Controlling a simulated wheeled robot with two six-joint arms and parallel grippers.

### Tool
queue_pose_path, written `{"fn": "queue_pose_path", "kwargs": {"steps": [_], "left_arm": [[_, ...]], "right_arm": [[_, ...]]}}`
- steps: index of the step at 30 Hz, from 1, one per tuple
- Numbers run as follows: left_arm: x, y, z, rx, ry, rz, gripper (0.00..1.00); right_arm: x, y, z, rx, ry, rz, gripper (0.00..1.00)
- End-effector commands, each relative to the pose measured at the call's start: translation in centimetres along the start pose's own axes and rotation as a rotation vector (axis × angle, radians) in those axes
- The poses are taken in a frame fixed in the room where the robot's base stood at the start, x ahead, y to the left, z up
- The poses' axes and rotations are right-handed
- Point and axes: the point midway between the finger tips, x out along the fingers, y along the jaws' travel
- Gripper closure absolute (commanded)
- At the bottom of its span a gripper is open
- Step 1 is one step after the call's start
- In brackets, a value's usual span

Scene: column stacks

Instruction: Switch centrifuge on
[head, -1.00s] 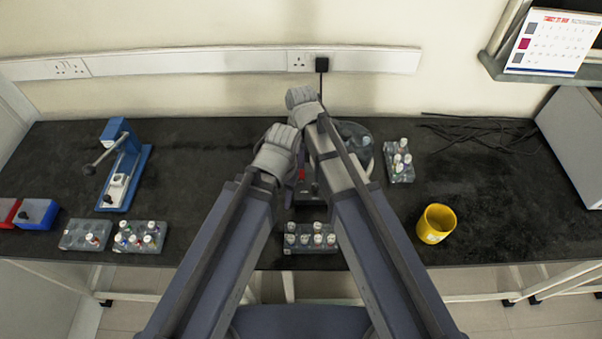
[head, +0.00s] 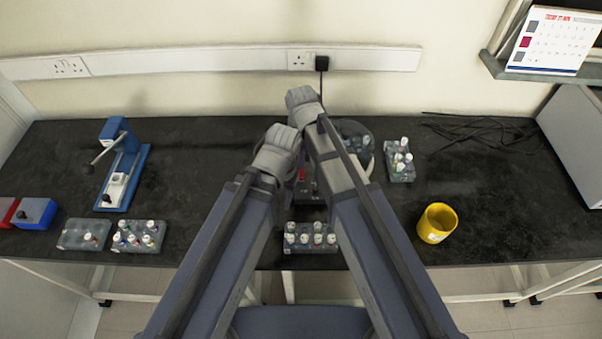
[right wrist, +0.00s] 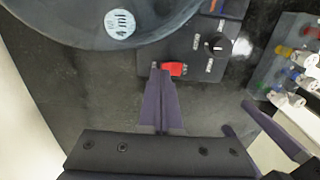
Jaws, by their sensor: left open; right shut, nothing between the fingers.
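The centrifuge is partly behind my arms in the head view; its round bowl (head: 359,137) shows to the right of my right wrist. In the right wrist view its dark round top (right wrist: 70,25) carries a "4 ml" label. Its panel has a black knob (right wrist: 215,43) and a red switch (right wrist: 173,69). My right gripper (right wrist: 162,73) is shut and empty, its fingertips right at the switch's edge; I cannot tell whether they touch it. My left gripper (right wrist: 236,116) is open, low at the right of that view, apart from the panel. In the head view both sets of fingertips are hidden.
A tube rack (head: 310,245) stands in front of the centrifuge, another (head: 399,169) to its right. A yellow cup (head: 436,223) is at front right. A blue press-like device (head: 122,165) and more racks are left. A cable runs up to the wall socket.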

Motion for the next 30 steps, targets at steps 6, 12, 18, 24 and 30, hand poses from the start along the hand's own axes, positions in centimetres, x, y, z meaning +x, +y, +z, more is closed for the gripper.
{"fn": "queue_pose_path", "kwargs": {"steps": [6, 12, 18, 24, 30], "left_arm": [[0.4, 0.0, 0.0, 0.0, 0.0, 0.0, 0.5], [0.7, 0.1, 0.0, 0.0, 0.0, 0.0, 0.5], [1.0, 0.1, -0.1, 0.0, 0.0, 0.0, 0.5], [1.2, 0.1, -0.1, 0.0, 0.0, 0.0, 0.5], [1.3, 0.1, -0.1, 0.0, 0.0, 0.0, 0.5]], "right_arm": [[0.4, 0.0, 0.0, 0.0, 0.0, 0.0, 1.0], [0.7, 0.0, 0.0, 0.0, 0.0, 0.0, 1.0], [1.0, 0.0, 0.0, 0.0, 0.0, 0.0, 1.0], [1.2, 0.0, 0.0, 0.0, 0.0, 0.0, 1.0], [1.3, 0.0, 0.0, 0.0, 0.0, -0.001, 1.0]]}}
